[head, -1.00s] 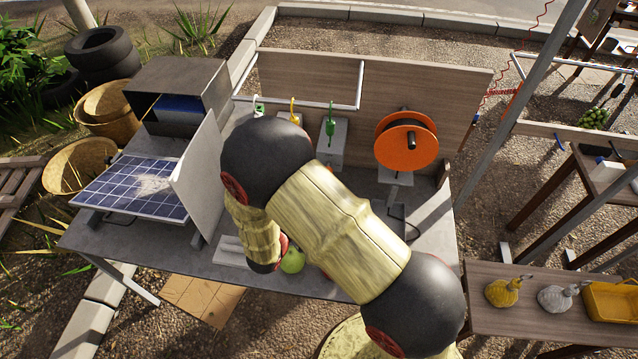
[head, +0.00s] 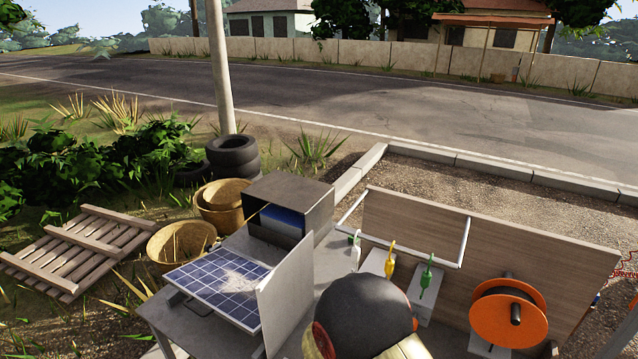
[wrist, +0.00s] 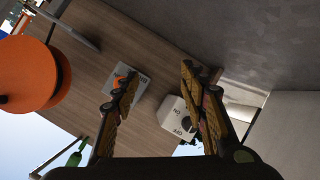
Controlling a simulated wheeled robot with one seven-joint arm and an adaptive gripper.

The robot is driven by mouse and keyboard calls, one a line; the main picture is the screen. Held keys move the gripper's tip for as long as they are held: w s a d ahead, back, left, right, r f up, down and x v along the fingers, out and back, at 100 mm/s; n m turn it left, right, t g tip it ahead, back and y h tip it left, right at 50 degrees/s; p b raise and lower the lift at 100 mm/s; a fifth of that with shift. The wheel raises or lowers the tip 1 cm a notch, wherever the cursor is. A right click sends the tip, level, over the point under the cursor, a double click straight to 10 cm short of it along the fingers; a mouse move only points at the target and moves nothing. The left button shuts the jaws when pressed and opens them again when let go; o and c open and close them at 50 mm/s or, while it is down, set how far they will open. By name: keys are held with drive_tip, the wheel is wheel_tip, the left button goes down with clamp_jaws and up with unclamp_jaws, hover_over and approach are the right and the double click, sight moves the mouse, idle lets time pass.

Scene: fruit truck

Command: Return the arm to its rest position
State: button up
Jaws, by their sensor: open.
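In the wrist view my gripper (wrist: 160,88) is open, with its two fingers apart and nothing between them. Beyond the fingers are a wooden board, a grey plate with an orange part (wrist: 126,82) and a white box with a dark knob and lettering (wrist: 178,120). In the head view only a dark joint and a bit of the tan covering of my arm show at the bottom middle, over the workbench. My gripper is out of the head view.
The workbench (head: 205,325) carries a solar panel (head: 220,283), an upright grey panel (head: 286,300), a metal box (head: 290,212), small boxes with coloured clips and an orange reel (head: 508,312) before a wooden backboard (head: 545,250). Baskets (head: 182,243), tyres (head: 232,156) and a pallet (head: 75,250) lie left.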

drive_tip(key=s+a+f+g+y, duration=0.3)
drive_tip(key=a+f+y, duration=0.3)
drive_tip(key=a, duration=0.5)
drive_tip(key=s+a+r+n+g+y+b, duration=0.2)
drive_tip(key=s+a+r+g+y+b, duration=0.1)
drive_tip(key=s+a+r+g+y, duration=0.25)
drive_tip(key=s+d+r+m+t+h+b, duration=0.1)
drive_tip(key=s+d+r+t+h+b, duration=0.2)
drive_tip(key=s+d+r+b, duration=0.5)
drive_tip(key=s+d+r, duration=0.3)
drive_tip(key=d+r, duration=0.2)
drive_tip(key=r, duration=0.1)
drive_tip(key=s+d+r+t, duration=0.1)
drive_tip(key=s+d+r, duration=0.3)
drive_tip(key=d+r, duration=0.1)
drive_tip(key=shift+r+b, duration=0.3)
drive_tip(key=shift+r, duration=0.6)
